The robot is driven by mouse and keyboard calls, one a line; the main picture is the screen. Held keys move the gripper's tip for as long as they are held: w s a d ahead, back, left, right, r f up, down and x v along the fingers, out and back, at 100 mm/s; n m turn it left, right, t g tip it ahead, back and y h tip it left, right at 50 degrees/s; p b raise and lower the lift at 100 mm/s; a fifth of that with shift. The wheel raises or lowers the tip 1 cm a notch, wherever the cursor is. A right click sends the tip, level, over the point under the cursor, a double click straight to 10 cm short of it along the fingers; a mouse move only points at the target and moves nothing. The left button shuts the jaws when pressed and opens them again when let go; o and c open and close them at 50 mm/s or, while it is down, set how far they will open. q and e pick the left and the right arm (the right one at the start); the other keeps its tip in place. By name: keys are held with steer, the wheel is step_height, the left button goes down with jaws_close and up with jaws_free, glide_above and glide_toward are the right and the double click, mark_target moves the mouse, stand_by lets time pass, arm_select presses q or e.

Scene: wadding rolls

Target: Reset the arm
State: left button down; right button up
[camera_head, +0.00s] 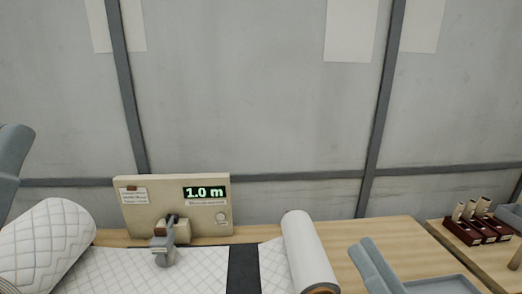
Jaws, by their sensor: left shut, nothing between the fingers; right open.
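My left gripper (12,160) shows as a blue-grey shape cut off by the left edge, above a white quilted roll (45,243). It is shut and empty. My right gripper (377,266) shows as two slanted blue-grey bars at the bottom, right of a smaller white roll (310,252). It is open and empty, apart from that roll. Most of both arms is outside the picture.
White quilted wadding (205,268) lies on the wooden bench (345,228), with a black strip (243,268) across it. A beige panel (150,215) reading 1.0 m stands behind, with a grey lever (165,248) before it. A grey tray (452,283) and dark-red holders (465,232) are at right.

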steer(key=s+a+r+n+t, duration=0.2)
steer(key=s+r+n, duration=0.2)
steer(key=r, duration=0.8)
steer(key=s+d+r+m+t+h+p, duration=0.2)
steer(key=s+d+r+t+h, duration=0.15)
steer(key=d+r+h, duration=0.5)
step_height(320, 180, up, 30)
steer(key=a+p, duration=0.2)
steer(key=p, duration=3)
steer(key=shift+w+f+h, duration=0.25)
steer(key=shift+w+h, duration=0.15)
steer(key=shift+h, duration=0.05)
